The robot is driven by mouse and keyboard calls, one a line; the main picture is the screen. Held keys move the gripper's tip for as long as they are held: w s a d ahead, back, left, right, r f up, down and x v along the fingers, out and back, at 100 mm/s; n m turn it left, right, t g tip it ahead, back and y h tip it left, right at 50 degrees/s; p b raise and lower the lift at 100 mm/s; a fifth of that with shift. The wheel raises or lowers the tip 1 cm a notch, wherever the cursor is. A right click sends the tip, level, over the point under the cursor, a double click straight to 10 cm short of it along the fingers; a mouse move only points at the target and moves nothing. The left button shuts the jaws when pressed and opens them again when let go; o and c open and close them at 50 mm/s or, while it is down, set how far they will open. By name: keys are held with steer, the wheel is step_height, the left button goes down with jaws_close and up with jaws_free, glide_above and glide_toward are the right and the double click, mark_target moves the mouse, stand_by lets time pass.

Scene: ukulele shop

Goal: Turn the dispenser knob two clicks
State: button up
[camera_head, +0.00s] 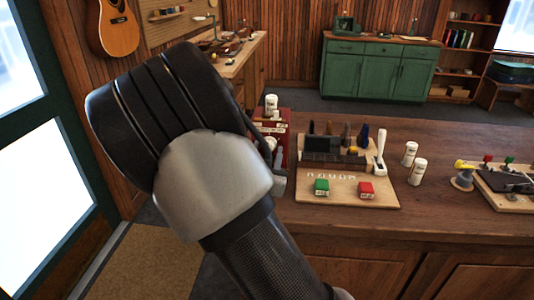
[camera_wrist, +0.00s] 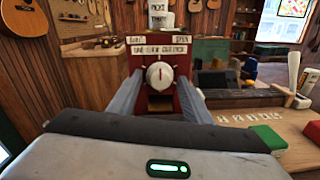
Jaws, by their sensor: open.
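The dispenser is a dark red box (camera_wrist: 178,50) straight ahead in the wrist view, with white lettered labels on its upper front. Its round white knob (camera_wrist: 159,75) has a red pointer mark that stands roughly upright. A dark slot with a wooden-coloured bottom is below the knob. My gripper (camera_wrist: 158,84) is open, with one grey finger to each side of the knob and no visible contact. How far the fingertips reach beside the knob is hard to tell. In the head view the dispenser (camera_head: 284,126) is partly hidden behind my arm, and my gripper is mostly hidden too.
A white canister (camera_wrist: 161,17) stands on the dispenser. To its right, a wooden board (camera_head: 345,193) holds a dark block, a white-handled lever, a green box (camera_head: 321,187) and a red box (camera_head: 366,190). Two white canisters stand beyond.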

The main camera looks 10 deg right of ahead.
steer(key=shift+w+d, duration=0.1)
steer(key=shift+w, duration=0.2)
steer(key=c, duration=1)
steer(key=shift+r+m, duration=0.1)
steer(key=shift+m, duration=0.3)
steer(key=shift+c, duration=0.2)
